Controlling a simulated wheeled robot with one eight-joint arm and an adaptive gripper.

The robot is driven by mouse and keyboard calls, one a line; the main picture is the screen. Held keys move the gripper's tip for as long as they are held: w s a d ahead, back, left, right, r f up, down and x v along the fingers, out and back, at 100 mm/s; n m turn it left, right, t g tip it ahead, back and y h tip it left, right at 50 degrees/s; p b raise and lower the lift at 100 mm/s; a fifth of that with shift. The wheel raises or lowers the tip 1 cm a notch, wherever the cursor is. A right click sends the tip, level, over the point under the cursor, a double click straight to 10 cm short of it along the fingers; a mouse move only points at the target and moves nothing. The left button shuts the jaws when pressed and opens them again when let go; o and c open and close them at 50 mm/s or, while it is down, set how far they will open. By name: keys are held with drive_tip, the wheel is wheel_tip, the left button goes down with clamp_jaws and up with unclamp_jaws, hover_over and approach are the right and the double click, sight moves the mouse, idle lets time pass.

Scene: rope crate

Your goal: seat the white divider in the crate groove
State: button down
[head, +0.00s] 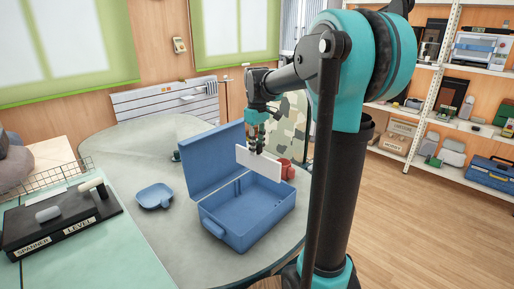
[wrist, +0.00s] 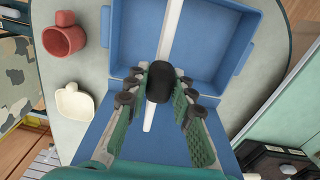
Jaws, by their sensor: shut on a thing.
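The blue crate (head: 247,226) stands on the table with its lid (head: 213,160) raised. The white divider (head: 259,164) is an upright flat panel held above the crate's far part in the head view. My gripper (head: 256,148) is above it with its fingers at its top edge. In the wrist view the divider (wrist: 174,28) shows edge-on as a thin strip over the crate (wrist: 212,68). My gripper's fingers (wrist: 160,88) stand on both sides of a black grip piece (wrist: 159,83) on the strip.
A red mug (head: 287,169) stands just beyond the crate; it also shows in the wrist view (wrist: 62,41) with a cream dish (wrist: 73,105). A blue dish (head: 154,195) lies left of the crate. A black tool tray (head: 62,220) is farther left. Some bare table (head: 130,143) surrounds these.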

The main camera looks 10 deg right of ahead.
idle(0.3)
hover_over(257, 172)
drive_tip(key=shift+w+f, duration=0.15)
drive_tip(key=shift+f, duration=1.1)
drive_tip(key=shift+w+f, duration=0.15)
drive_tip(key=shift+f, duration=1.05)
drive_tip(key=shift+f, duration=0.2)
drive_tip(key=shift+f, duration=1.5)
drive_tip(key=shift+f, duration=2.5)
idle(1.0)
